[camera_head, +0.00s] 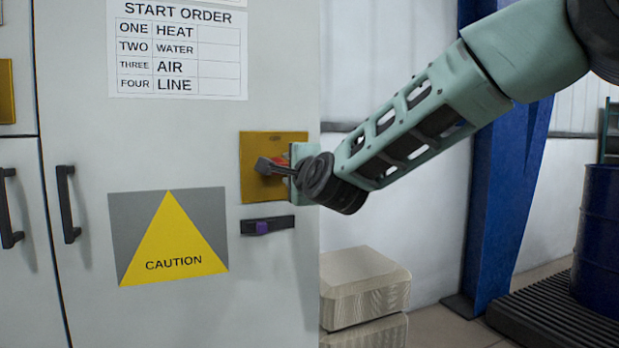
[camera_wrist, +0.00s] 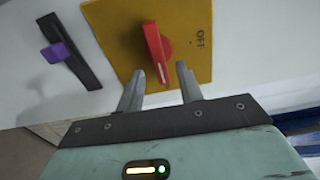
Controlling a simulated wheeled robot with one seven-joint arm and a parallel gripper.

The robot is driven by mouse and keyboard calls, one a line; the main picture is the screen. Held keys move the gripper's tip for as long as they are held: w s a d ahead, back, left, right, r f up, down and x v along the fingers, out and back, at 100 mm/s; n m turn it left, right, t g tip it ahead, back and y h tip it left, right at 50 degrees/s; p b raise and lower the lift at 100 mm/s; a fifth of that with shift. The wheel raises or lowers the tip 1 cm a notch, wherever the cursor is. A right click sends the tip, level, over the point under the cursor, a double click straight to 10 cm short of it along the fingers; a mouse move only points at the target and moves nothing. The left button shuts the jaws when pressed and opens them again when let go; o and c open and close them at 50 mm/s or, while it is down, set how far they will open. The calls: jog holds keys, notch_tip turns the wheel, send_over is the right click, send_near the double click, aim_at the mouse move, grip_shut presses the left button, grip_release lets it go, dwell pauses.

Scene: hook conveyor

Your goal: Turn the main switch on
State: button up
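The main switch is a red rotary knob (camera_wrist: 157,45) with a white mark, on a yellow plate (camera_wrist: 110,25) that carries the word OFF beside the knob. In the head view a bit of the red knob (camera_head: 281,159) shows behind my gripper, on the yellow plate (camera_head: 289,139) of the grey cabinet. My gripper (camera_wrist: 160,69) is open. Its two fingers appear on either side of the knob's marked end in the wrist view, with gaps on both sides. Whether they reach its depth is unclear. In the head view my gripper (camera_head: 263,167) partly hides the knob.
A black slot with a purple slider (camera_head: 262,228) sits just below the plate; the slider also shows in the wrist view (camera_wrist: 56,52). A caution sign (camera_head: 172,240) and a start-order list (camera_head: 178,50) are on the cabinet. Pale blocks (camera_head: 364,285) stand at right below my arm.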

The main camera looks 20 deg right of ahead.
jog(key=s, duration=1.5)
jog(key=shift+b, duration=0.3)
jog(key=shift+s, duration=0.1)
jog(key=s+a+f+n+g+y, duration=0.2)
jog(key=s+a+f+n+g, duration=0.25)
jog(key=a+f+n, duration=0.35)
jog(key=s+a+f+n+g+y, duration=0.35)
jog(key=f+n+g, duration=0.2)
jog(key=f, duration=0.45)
jog(key=s+d+f+n+g+h, duration=0.2)
jog(key=s+f+n+g, duration=0.3)
jog(key=s, duration=0.3)
jog(key=s+d+f+n+g+h, duration=0.2)
jog(key=s+f+n+g+h, duration=0.1)
jog(key=s+f+n, duration=0.4)
notch_tip(320, 180, up, 15)
jog(key=s+p, duration=0.1)
jog(key=p, duration=1.3)
jog(key=shift+s+r, duration=0.15)
jog(key=shift+s, duration=0.05)
